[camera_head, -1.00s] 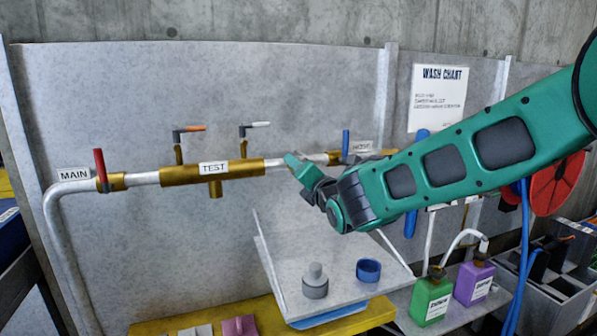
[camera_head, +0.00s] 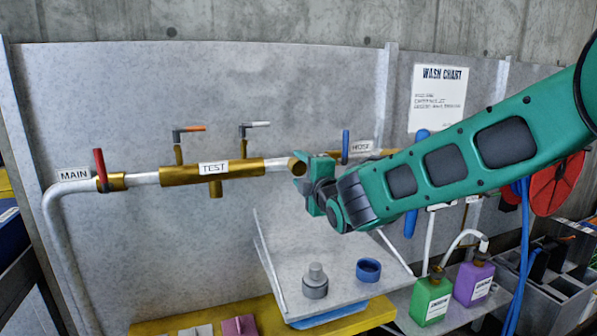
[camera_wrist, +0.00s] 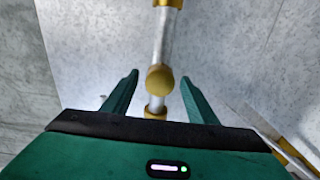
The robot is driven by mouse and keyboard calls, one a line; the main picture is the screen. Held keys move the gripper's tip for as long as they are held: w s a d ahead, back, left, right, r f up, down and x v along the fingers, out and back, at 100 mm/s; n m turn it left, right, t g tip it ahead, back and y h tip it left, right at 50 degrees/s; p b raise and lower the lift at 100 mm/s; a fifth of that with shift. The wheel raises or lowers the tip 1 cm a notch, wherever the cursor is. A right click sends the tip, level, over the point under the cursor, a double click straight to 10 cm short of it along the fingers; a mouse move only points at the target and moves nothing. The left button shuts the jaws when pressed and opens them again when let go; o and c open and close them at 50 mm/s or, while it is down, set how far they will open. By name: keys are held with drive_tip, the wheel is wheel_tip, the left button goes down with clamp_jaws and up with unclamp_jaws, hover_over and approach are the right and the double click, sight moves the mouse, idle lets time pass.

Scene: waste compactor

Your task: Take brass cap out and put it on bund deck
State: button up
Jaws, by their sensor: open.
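The brass cap (camera_head: 297,167) shows as a round brass end on the pipe line, right of the TEST section. In the wrist view the cap (camera_wrist: 159,78) sits between the two green fingers, with a visible gap on each side. My gripper (camera_wrist: 159,84) is open, and its fingers straddle the cap without visible contact. In the head view my gripper (camera_head: 304,170) is at the cap and hides part of the pipe behind it. A pale grey deck (camera_head: 335,268), possibly the bund deck, lies below with a grey stepped plug (camera_head: 316,283) and a blue ring (camera_head: 368,270) on it.
A red-handled MAIN valve (camera_head: 101,170) and a blue-handled HOSE valve (camera_head: 346,144) flank the line. Two small levers (camera_head: 188,129) stand above the TEST section. Green (camera_head: 431,299) and purple (camera_head: 474,282) bottles stand right of the deck. Its middle has bare room.

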drive_tip(key=m, duration=1.1)
drive_tip(key=shift+m, duration=0.3)
drive_tip(key=c, duration=1.2)
drive_tip(key=n, duration=0.5)
drive_tip(key=n, duration=0.5)
drive_tip(key=shift+n, duration=0.3)
